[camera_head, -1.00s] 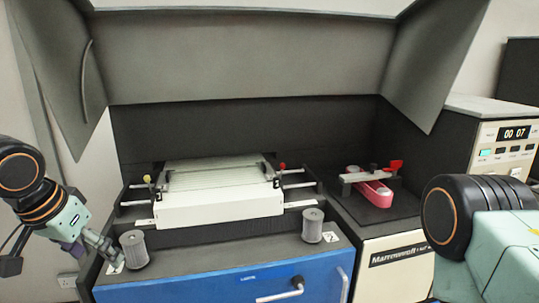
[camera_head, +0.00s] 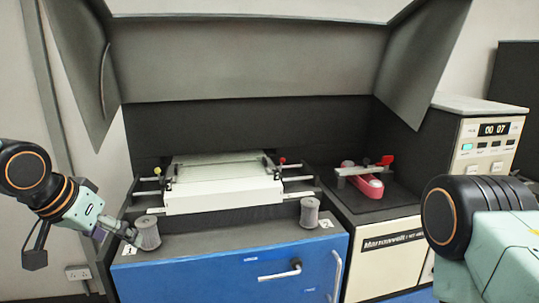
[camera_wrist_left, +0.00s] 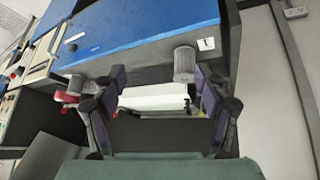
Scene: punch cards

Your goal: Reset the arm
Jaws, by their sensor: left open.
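My left arm comes in from the left in the head view. Its gripper (camera_head: 134,238) is beside the left grey ribbed knob (camera_head: 148,232) at the front left of the machine. In the left wrist view the gripper (camera_wrist_left: 165,88) has its purple fingers spread wide with nothing held between them. The left knob (camera_wrist_left: 184,65) shows near the right finger; I cannot tell whether they touch. My right arm (camera_head: 490,225) shows at the right edge, and its gripper is out of view.
A white card unit (camera_head: 222,196) sits on the machine between rails. A second knob (camera_head: 310,212) stands front right. The blue front panel (camera_head: 225,275) has handles. A red part (camera_head: 368,186) lies on the right unit, near the counter box (camera_head: 490,145).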

